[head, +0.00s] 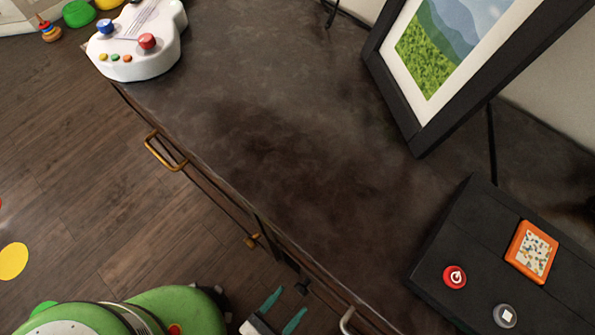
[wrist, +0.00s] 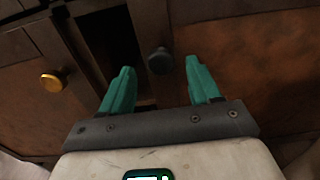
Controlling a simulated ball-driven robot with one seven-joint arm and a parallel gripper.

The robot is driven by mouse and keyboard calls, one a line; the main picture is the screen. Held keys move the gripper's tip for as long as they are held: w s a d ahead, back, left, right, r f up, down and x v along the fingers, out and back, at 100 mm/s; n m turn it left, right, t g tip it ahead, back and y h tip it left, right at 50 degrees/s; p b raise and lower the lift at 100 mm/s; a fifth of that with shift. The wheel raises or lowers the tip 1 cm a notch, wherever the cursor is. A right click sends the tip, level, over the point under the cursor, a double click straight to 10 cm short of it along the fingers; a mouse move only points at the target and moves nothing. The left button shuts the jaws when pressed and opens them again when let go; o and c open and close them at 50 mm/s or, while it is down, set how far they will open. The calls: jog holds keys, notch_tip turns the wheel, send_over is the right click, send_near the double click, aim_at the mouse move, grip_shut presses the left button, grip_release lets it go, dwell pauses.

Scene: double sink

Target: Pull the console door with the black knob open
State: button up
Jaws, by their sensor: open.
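The black knob (wrist: 160,61) shows in the wrist view, ahead of and between the tips of my gripper (wrist: 161,72). The teal fingers are apart, and I see no contact with the knob. The knob sits near the left edge of a brown door panel (wrist: 245,62). A dark gap (wrist: 112,48) lies just left of it; I cannot tell how deep it is. In the head view the black knob (head: 301,288) is low on the console's front, and my open gripper (head: 282,307) is just below it.
A brass knob (wrist: 53,80) is on the panel to the left. A brass handle (head: 165,152) juts from the console front. On the console top (head: 270,110) are a white guitar toy (head: 138,45), a picture frame (head: 400,90) and a black box (head: 450,235). Wood floor (head: 80,160) is left.

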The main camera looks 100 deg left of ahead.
jog(key=v, duration=0.5)
jog(key=shift+s+d, duration=0.2)
jog(key=shift+d, duration=0.1)
jog(key=w+d+r+n+g+h, duration=0.1)
jog(key=w+d+n+g+h, duration=0.4)
jog(key=d+n, duration=0.45)
jog(key=w+d+n+g+h, duration=0.3)
jog(key=w+d+n+g, duration=0.3)
jog(key=n, duration=0.6)
jog(key=w+d+r+n+t+h, duration=0.1)
jog(key=w+d+r+n+h, duration=0.1)
jog(key=d+r+h, duration=0.3)
jog(key=w+d+r+n+t+h, duration=0.1)
jog(key=w+d+r+h, duration=0.15)
jog(key=d+r, duration=0.45)
notch_tip(320, 180, up, 15)
jog(key=p, duration=1.7)
jog(key=shift+r+g+y+p, duration=0.2)
jog(key=shift+g+y+p, duration=0.1)
jog(key=shift+y+p, duration=0.1)
